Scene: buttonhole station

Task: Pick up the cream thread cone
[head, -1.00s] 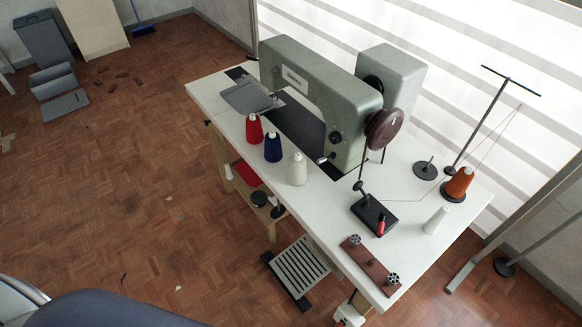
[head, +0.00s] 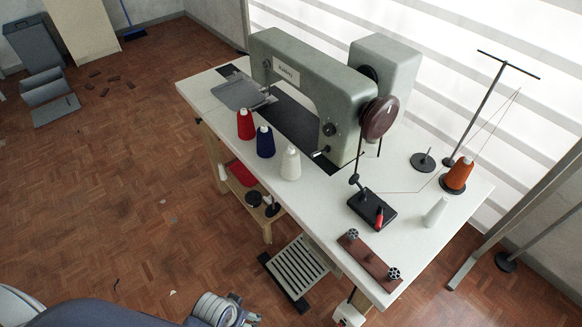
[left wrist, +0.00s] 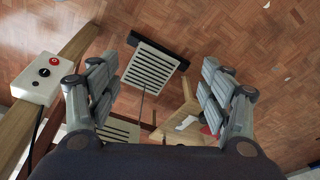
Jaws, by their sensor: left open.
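The cream thread cone (head: 290,164) stands upright on the white table (head: 330,212), in front of the sewing machine. It is the rightmost of a row of three, beside a blue cone (head: 265,142) and a red cone (head: 246,124). My left gripper shows only partly at the bottom edge of the head view, below and left of the table, well apart from the cone. In the left wrist view my left gripper (left wrist: 160,88) is open, with nothing between its fingers; the cone is not visible there. My right gripper is not in view.
The sewing machine (head: 318,88) stands behind the cones. An orange cone (head: 459,174), a white cone (head: 436,212) and a black-based winder (head: 372,210) stand to the right. A slatted pedal (head: 297,268) lies under the table; a button box (left wrist: 47,76) is near my left finger.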

